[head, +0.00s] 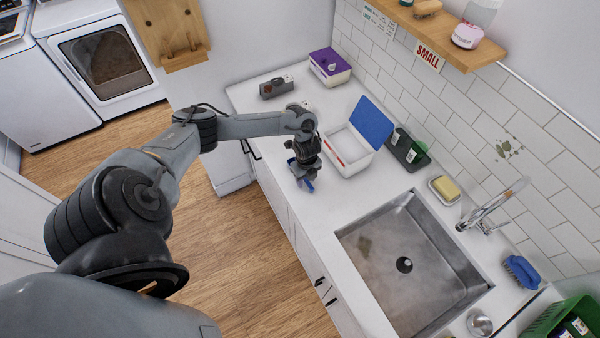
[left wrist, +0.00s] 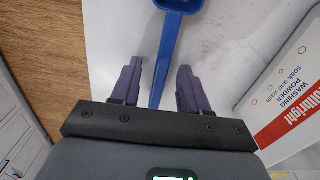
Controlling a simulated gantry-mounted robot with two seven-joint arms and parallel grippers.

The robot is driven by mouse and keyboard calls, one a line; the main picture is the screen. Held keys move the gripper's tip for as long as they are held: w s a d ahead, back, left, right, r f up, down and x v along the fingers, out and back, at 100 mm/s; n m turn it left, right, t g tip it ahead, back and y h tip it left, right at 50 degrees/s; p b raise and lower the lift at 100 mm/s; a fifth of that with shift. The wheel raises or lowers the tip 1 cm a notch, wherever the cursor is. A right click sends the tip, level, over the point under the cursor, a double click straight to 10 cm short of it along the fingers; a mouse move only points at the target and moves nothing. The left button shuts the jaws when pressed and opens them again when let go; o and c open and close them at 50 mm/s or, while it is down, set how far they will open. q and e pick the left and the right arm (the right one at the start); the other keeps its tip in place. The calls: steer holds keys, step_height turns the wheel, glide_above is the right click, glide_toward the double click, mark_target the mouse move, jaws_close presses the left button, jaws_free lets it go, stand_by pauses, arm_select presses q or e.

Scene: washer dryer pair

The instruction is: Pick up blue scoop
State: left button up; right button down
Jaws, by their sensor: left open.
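The blue scoop (left wrist: 172,30) lies on the white counter near its front edge. In the left wrist view its bowl is at the top, cut off by the frame, and its handle runs down between my gripper's fingers. In the head view my left gripper (head: 303,176) is over the counter and hides most of the scoop; only a bit of blue (head: 309,186) shows. My right gripper is not in view.
The white washing powder box (head: 350,155) with its raised blue lid (head: 372,122) stands close to the right of my left gripper. The sink (head: 410,262) lies nearer. A grey object (head: 276,87) and a purple-lidded tub (head: 330,66) stand farther back. The counter front drops to the wooden floor.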

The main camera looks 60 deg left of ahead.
arm_select(q)
jaws_close()
steer(key=shift+r, duration=0.15)
